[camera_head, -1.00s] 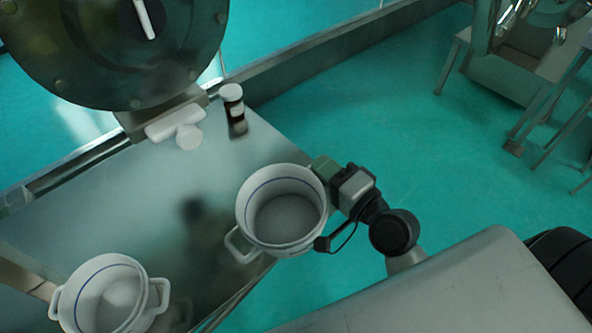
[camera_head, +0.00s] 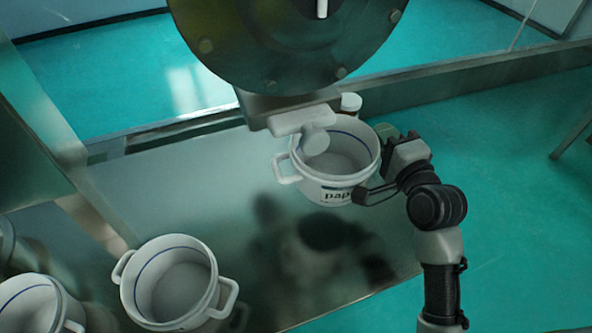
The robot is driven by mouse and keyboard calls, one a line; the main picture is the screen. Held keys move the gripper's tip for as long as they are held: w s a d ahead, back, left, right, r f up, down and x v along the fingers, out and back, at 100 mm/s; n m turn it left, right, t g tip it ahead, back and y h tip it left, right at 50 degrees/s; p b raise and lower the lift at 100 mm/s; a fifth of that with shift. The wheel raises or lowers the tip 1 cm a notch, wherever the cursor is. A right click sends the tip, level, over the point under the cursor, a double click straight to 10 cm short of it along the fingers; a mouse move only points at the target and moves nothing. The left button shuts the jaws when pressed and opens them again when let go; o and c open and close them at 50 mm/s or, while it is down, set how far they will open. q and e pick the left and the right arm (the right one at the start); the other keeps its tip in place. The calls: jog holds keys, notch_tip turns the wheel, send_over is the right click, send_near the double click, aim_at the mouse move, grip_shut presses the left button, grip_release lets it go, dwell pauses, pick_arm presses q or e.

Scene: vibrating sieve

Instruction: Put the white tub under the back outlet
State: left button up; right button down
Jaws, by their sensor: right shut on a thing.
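My right gripper (camera_head: 374,163) is shut on the right side of a white tub (camera_head: 312,185) with dark lettering on its front. The tub is upright, its inside looks empty, and its dark reflection lies below it, apart, so it is held above the metal table. A white outlet (camera_head: 300,120) juts from the base of the round machine. Its round end overlaps the tub's opening in the picture; the exact height gap is hard to tell. No other outlet shows. My left gripper is not in view.
Two more white two-handled tubs stand at lower left, one nearer the middle (camera_head: 214,290) and one cut by the edge (camera_head: 52,318).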

aim_at(334, 139)
jog(key=w+a+f, duration=0.2)
jog(key=a, duration=0.1)
jog(key=w+a+f+p, duration=0.1)
jog(key=shift+w+a+f, duration=0.1)
jog(key=shift+w+a, duration=0.05)
jog(key=shift+a, duration=0.25)
jog(key=w+a+f, duration=0.2)
jog(key=a, duration=0.1)
jog(key=shift+w+a+f, duration=0.2)
jog(key=shift+w+f, duration=0.1)
jog(key=shift+w, duration=0.05)
jog(key=shift+w+a+f, duration=0.1)
jog(key=shift+a+f, duration=0.1)
notch_tip(334, 139, down, 4)
jog(key=shift+f+p, duration=0.1)
jog(key=shift+p, duration=0.4)
jog(key=c, duration=1.2)
grip_release()
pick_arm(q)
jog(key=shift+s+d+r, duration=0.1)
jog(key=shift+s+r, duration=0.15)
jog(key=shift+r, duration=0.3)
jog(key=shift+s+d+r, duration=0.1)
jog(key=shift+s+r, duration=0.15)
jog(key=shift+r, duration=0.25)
pick_arm(e)
jog(key=shift+o, duration=0.2)
